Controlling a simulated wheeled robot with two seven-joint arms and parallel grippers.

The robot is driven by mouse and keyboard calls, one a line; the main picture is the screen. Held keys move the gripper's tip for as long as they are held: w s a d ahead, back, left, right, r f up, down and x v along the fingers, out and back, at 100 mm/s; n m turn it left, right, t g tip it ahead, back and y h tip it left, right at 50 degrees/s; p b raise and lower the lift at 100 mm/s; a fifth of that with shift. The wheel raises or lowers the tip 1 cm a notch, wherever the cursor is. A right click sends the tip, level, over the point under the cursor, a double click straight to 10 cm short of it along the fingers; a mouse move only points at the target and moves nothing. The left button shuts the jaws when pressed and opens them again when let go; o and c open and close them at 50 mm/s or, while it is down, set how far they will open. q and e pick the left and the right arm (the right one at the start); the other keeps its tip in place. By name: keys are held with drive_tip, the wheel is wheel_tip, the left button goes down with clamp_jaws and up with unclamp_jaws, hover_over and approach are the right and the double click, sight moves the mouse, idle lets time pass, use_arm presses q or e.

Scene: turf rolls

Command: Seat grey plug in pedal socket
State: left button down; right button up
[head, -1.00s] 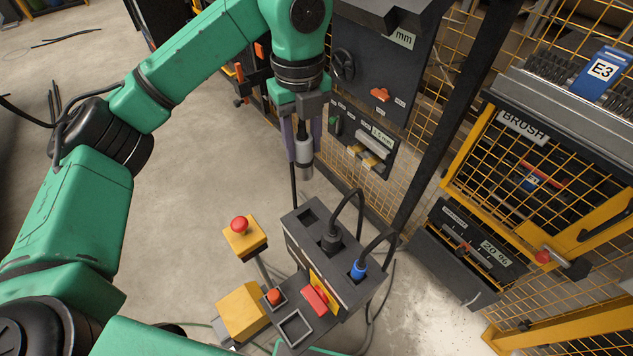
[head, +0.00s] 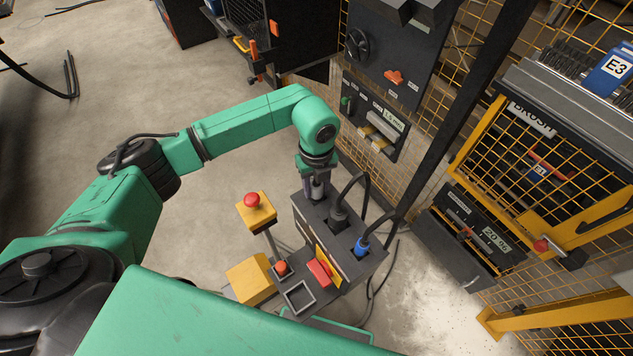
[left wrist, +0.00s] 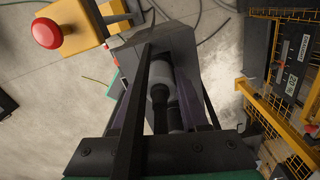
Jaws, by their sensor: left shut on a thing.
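The grey plug (head: 317,189) is held by my left gripper (head: 314,187), upright over the far-left end of the dark socket box (head: 362,285). In the left wrist view the grey plug (left wrist: 160,76) sits between the fingers, with its dark cable running along the gripper (left wrist: 162,112). The plug's lower end is at or just above the top of the box; I cannot tell whether it is inside the socket, which the gripper and plug hide. My right gripper is not in view.
A black plug (head: 339,214) and a blue plug (head: 362,244) stand in the same box with looping cables. A yellow post with a red button (head: 254,201) stands left of it. A yellow mesh fence and a machine panel (head: 392,55) are behind.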

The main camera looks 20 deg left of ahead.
use_arm(q)
drive_tip(key=shift+f, duration=0.25)
drive_tip(key=shift+c, duration=2.1)
unclamp_jaws()
drive_tip(key=shift+r, duration=0.1)
drive_tip(key=shift+r, duration=0.15)
drive_tip(key=shift+w+r, duration=0.1)
drive_tip(key=shift+r, duration=0.2)
wheel_tip(320, 180, up, 12)
drive_tip(key=b, duration=0.3)
drive_tip(key=shift+f+b, duration=0.25)
drive_tip(key=shift+b, duration=0.1)
